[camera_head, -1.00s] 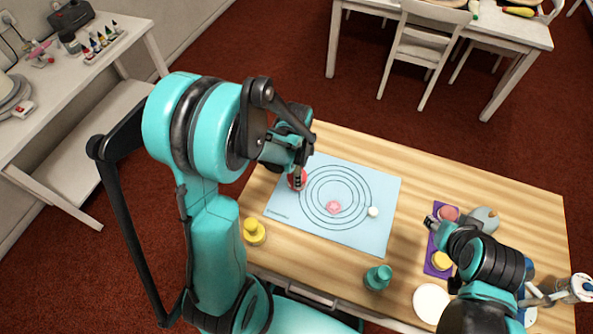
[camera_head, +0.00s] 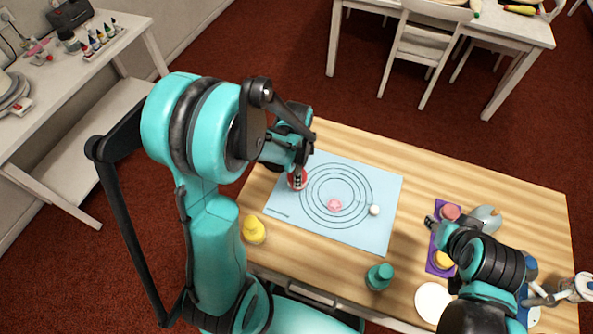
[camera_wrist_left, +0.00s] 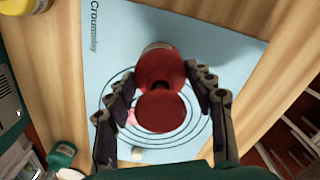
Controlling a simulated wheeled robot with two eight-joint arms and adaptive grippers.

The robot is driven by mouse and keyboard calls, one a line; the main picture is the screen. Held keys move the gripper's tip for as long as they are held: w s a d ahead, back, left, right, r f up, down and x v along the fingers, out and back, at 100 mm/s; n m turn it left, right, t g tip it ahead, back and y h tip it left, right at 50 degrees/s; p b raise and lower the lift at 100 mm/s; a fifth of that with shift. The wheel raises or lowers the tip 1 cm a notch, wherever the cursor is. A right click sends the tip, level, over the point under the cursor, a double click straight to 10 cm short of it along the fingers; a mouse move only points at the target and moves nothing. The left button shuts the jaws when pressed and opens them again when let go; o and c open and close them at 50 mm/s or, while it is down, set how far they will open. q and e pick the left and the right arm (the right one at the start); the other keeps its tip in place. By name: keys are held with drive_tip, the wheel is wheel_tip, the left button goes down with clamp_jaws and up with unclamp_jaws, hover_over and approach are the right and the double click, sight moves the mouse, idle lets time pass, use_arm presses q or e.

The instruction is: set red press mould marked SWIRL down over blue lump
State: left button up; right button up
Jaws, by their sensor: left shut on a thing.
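My left gripper (camera_head: 299,174) is shut on a red press mould (camera_head: 296,182) over the left part of the pale blue mat (camera_head: 347,237). In the left wrist view, the red mould (camera_wrist_left: 163,112) sits between both fingers, its rounded knob toward the camera. Any marking on it cannot be read. I see no blue lump; the mould and gripper may hide it. A pink lump (camera_head: 334,205) lies within the mat's printed rings, and a white lump (camera_head: 374,210) lies to their right. My right gripper (camera_head: 431,222) is by a purple tray, its fingers unclear.
A yellow mould (camera_head: 253,230) stands left of the mat and a teal one (camera_head: 379,277) in front of it. The purple tray (camera_head: 438,264) holds reddish and yellow pieces. A white disc (camera_head: 433,302) lies at the front right. The wooden table (camera_head: 420,175) is clear behind the tray.

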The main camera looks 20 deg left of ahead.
use_arm(q)
drive_tip(key=shift+f+b, duration=1.15)
drive_tip(key=shift+f, duration=0.2)
drive_tip(key=o, duration=1.7)
drive_tip(key=shift+r, duration=0.15)
drive_tip(key=shift+r+p, duration=2.7)
drive_tip(key=shift+r, duration=0.75)
